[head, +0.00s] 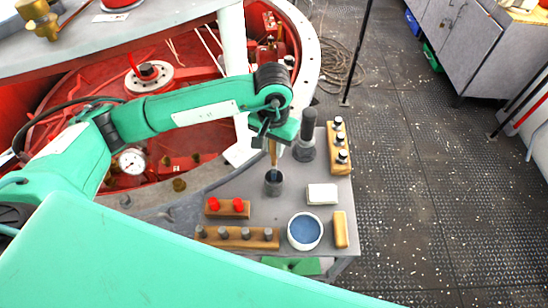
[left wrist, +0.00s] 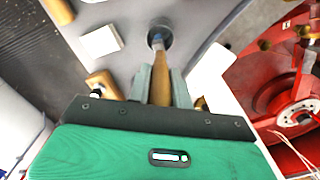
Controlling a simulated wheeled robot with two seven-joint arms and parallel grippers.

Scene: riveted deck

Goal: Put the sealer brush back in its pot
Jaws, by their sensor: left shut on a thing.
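The sealer brush (head: 273,157) has a wooden handle and hangs roughly upright, brush end down, over the grey pot (head: 274,187) on the grey table. My left gripper (head: 274,140) is shut on the upper handle, above the pot. In the left wrist view, the brush (left wrist: 162,82) runs from between the fingers (left wrist: 163,88) to the dark pot (left wrist: 160,31), its lower end overlapping the pot's mouth. I cannot tell how deep the bristles sit inside. My right gripper is not in view.
The table holds a round white dish (head: 305,244) with blue contents, a white block (head: 322,194), a yellow block (head: 340,229), and wooden racks with red (head: 228,208), grey (head: 237,238) and dark-topped pieces (head: 339,147). A dark cylinder (head: 306,137) stands close right of the gripper.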

